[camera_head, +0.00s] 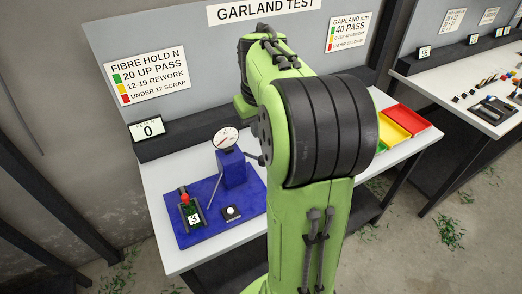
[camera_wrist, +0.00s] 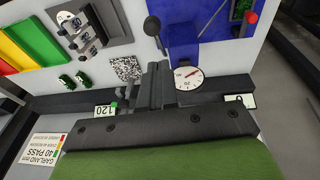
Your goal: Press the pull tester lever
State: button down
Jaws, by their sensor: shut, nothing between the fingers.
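The pull tester is a blue post (camera_head: 232,168) with a round white dial (camera_head: 225,138) on top, standing on a blue mat (camera_head: 212,228). Its dial (camera_wrist: 188,77) also shows in the wrist view. A black ball-ended lever (camera_wrist: 152,26) sticks out from the tester's side; in the head view a dark part of it (camera_head: 254,158) shows beside my arm. My gripper (camera_wrist: 157,68) is shut and empty, close to the lever rod and left of the dial in the wrist view. Contact with the lever cannot be told. In the head view my arm hides the gripper.
A red-knobbed device (camera_head: 189,210) marked 3 and a small black box with a white top (camera_head: 231,212) sit on the mat. A display reading 0 (camera_head: 148,130) stands at the back. Coloured trays (camera_head: 403,122) are at the right. A patterned tile (camera_wrist: 126,68) lies near my gripper.

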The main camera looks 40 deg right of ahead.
jog(key=x, duration=0.2)
jog(key=s+x, duration=0.1)
jog(key=x, duration=0.5)
jog(key=shift+s+d+f+b, duration=0.1)
jog(key=shift+s+f+b, duration=0.2)
jog(key=shift+f+b, duration=0.1)
